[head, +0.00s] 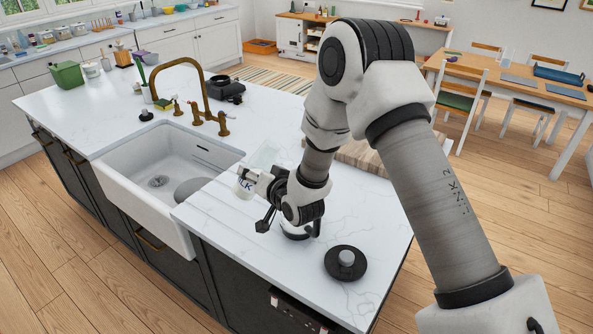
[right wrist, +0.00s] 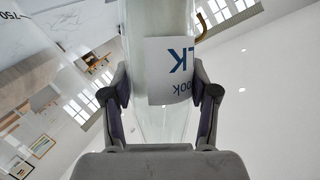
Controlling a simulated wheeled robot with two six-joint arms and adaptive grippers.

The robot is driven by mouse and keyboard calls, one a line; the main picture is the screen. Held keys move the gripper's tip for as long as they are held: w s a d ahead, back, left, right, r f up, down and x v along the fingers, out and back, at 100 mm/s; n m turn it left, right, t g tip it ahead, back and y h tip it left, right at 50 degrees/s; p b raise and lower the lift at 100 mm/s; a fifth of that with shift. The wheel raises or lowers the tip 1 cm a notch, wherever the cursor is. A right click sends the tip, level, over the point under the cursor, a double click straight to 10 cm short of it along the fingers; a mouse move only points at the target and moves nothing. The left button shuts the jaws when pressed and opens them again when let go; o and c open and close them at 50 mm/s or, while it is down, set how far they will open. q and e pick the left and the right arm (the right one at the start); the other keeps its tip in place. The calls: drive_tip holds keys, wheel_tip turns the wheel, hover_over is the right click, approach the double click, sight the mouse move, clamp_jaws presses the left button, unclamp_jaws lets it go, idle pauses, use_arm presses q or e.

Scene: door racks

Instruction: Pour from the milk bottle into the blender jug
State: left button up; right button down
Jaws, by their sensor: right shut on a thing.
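My right gripper (head: 258,178) is shut on the milk bottle (head: 243,186) above the island worktop. In the right wrist view the bottle (right wrist: 165,70) is clear glass between the two fingers (right wrist: 165,92), with a white label lettered in blue, upside down in that picture. Its mouth is out of that view. A clear surface with a "750" mark, seemingly the blender jug (right wrist: 12,24), fills the upper left there. In the head view a pale clear shape stands just behind the bottle; I cannot tell its outline well. My left gripper is not in view.
A white sink (head: 165,168) with a brass tap (head: 205,90) is left of the gripper. A black disc with a grey knob (head: 346,262) lies on the worktop (head: 250,260) at the front right. A wooden board (head: 365,155) lies behind my arm.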

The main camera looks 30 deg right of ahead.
drive_tip(key=shift+s+a+f+n+g+h+b, duration=0.2)
drive_tip(key=shift+a+f+n+b, duration=0.1)
drive_tip(key=shift+n+b, duration=0.2)
drive_tip(key=shift+s+a+f+n+g+h+b, duration=0.1)
drive_tip(key=shift+a+f+n+h+b, duration=0.15)
drive_tip(key=shift+n+b, duration=0.25)
drive_tip(key=shift+a+f+n+h+p, duration=0.15)
drive_tip(key=shift+n+h+p, duration=0.1)
drive_tip(key=shift+n+p, duration=0.3)
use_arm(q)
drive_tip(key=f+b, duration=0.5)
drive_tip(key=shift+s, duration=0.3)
use_arm(e)
wheel_tip(320, 180, down, 8)
drive_tip(key=n+g+h, duration=0.1)
drive_tip(key=shift+w+f+n, duration=0.25)
drive_tip(key=shift+n, duration=0.1)
drive_tip(key=shift+r, duration=0.1)
